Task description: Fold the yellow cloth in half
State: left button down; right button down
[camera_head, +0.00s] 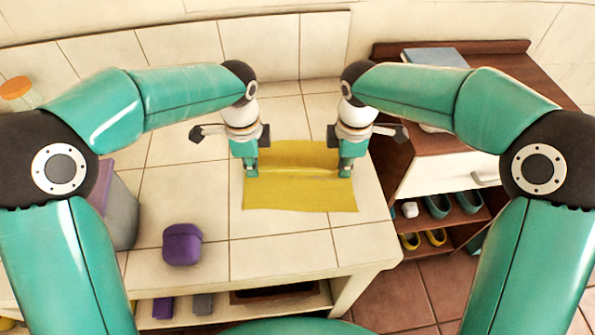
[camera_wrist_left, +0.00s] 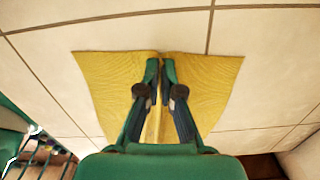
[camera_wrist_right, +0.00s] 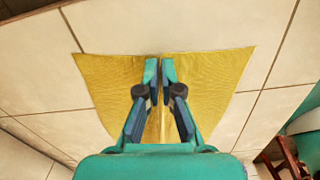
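The yellow cloth (camera_head: 300,195) lies spread on the tiled counter, with a raised crease running across its middle from left to right. My left gripper (camera_head: 251,172) points down at the cloth's left edge, and my right gripper (camera_head: 345,172) points down at its right edge, both level with the crease. In the left wrist view the fingers (camera_wrist_left: 160,75) are nearly together with a ridge of cloth (camera_wrist_left: 105,80) between them. The right wrist view shows the same, with the fingers (camera_wrist_right: 160,75) closed on a ridge of cloth (camera_wrist_right: 215,85).
A purple rounded object (camera_head: 182,244) stands on the counter (camera_head: 270,255) at front left, and a grey bin (camera_head: 120,215) is further left. A wooden cabinet (camera_head: 455,145) with footwear on its shelves stands at the right. The tiles around the cloth are clear.

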pick_arm(q)
jog(key=shift+f, duration=0.15)
pick_arm(e)
jog(key=shift+s+f, duration=0.1)
jog(key=shift+f, duration=0.1)
